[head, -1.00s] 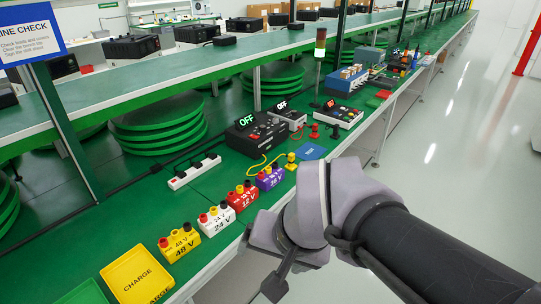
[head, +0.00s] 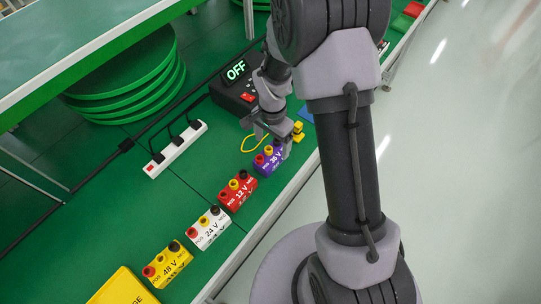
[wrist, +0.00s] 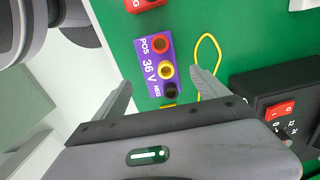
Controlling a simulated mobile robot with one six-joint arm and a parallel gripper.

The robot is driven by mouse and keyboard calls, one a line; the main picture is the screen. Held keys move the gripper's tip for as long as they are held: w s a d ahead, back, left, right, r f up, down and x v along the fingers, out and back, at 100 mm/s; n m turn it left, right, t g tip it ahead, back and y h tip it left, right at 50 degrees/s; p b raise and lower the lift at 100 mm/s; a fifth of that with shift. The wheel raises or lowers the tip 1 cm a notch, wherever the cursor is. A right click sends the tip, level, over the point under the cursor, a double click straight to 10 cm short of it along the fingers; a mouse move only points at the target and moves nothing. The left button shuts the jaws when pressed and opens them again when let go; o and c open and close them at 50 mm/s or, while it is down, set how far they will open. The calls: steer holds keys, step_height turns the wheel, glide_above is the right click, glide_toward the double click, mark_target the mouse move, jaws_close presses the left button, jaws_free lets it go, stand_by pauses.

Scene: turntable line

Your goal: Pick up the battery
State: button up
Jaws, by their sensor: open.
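Several batteries stand in a row along the bench's front edge. They are a yellow 48 V one (head: 168,266), a white 24 V one (head: 208,232), a red 12 V one (head: 236,196) and a purple 36 V one (head: 264,164). My gripper (head: 272,143) is at the purple battery and partly covers it in the head view. In the wrist view, the purple battery (wrist: 149,62) lies ahead of my open, empty gripper (wrist: 162,90), and its NEG end reaches toward the space between the fingers. I cannot tell the height gap.
A black unit reading OFF (head: 232,94) stands behind my gripper. A yellow lead (wrist: 207,38) lies on the bench beside the purple battery. A white power strip (head: 177,151) is further left. A yellow tray (head: 120,290) is at the near end. Green discs (head: 125,88) are stacked behind.

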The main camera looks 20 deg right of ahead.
mark_target(271, 151)
step_height(271, 151, down, 7)
steer(key=b, duration=0.3)
steer(key=shift+s+a, duration=0.15)
steer(key=shift+r, duration=0.1)
steer(key=shift+c, duration=0.2)
jaws_close()
